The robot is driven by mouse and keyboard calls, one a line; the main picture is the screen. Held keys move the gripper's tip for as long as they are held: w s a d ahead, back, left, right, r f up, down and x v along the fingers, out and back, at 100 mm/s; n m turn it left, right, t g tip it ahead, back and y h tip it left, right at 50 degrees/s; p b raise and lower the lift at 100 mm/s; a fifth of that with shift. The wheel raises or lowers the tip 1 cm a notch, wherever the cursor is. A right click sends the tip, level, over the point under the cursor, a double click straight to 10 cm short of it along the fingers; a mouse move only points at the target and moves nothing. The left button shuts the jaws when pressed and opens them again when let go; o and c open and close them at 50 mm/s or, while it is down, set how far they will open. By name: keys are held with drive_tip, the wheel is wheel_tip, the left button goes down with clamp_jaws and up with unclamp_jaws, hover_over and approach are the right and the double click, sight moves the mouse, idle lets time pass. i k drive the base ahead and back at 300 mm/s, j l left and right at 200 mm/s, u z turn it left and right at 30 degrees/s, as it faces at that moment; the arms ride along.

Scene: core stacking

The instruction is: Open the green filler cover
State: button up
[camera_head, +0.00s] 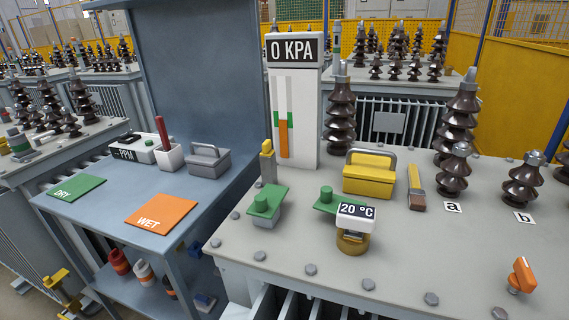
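The left green cover (268,199) sits on a small grey block near the left edge of the top and looks slightly tilted. The right green cover (326,200) lies flat, partly hidden behind the thermometer reading 20 °C (356,216). I cannot tell from the picture which one is the filler cover. Neither shows an opening beneath it. My gripper is not in view.
A white 0 KPA gauge (296,110) stands behind the covers. A yellow toolbox (369,172), a brush (416,187) and brown bushings (456,120) stand to the right. An orange handle (522,275) is at front right. A blue bench (120,225) is left.

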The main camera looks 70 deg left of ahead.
sight(266, 204)
drive_tip(key=k+l+u, duration=0.1)
drive_tip(key=u, duration=1.6)
drive_tip(key=k, duration=0.2)
